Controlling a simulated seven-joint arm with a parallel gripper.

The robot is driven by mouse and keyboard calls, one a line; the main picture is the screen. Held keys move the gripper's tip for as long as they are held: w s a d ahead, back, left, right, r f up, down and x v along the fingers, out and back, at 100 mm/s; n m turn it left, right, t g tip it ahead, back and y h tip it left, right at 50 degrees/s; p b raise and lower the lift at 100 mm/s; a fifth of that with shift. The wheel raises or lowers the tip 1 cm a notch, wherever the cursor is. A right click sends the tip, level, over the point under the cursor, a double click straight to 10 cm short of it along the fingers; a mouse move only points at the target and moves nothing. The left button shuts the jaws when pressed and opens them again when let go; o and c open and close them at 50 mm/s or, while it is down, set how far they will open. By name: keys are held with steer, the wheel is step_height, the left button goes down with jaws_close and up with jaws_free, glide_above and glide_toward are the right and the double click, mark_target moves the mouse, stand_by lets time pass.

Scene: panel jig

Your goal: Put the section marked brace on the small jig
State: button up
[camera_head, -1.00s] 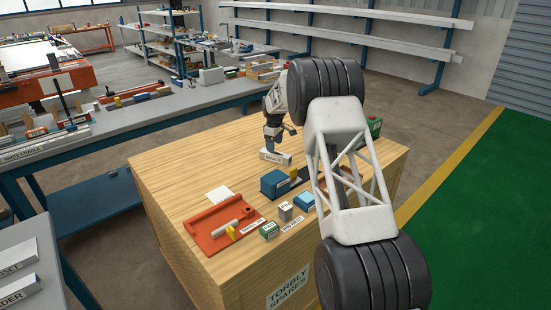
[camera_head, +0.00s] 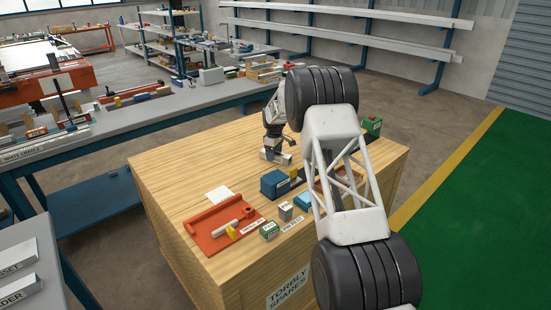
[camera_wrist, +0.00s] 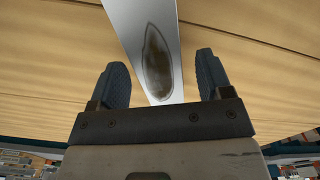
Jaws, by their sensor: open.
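The section marked brace (camera_head: 286,159) is a pale bar lying on the wooden crate top near its far edge. My gripper (camera_head: 274,151) is down over it, partly hiding its label. In the wrist view the grey section (camera_wrist: 150,20), with a dark oval stain, reaches in between the two blue fingers of my open gripper (camera_wrist: 162,80); gaps show on both sides.
On the crate top (camera_head: 165,170), a blue box (camera_head: 275,184), a green box (camera_head: 269,231) and a grey block (camera_head: 285,211) stand between the section and the front edge. A white sheet (camera_head: 219,195) lies behind the jig. The crate's left rear is clear.

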stand_by(0.3)
steer(key=c, duration=1.2)
steer(key=shift+r, duration=0.1)
steer(key=shift+r, duration=4.9)
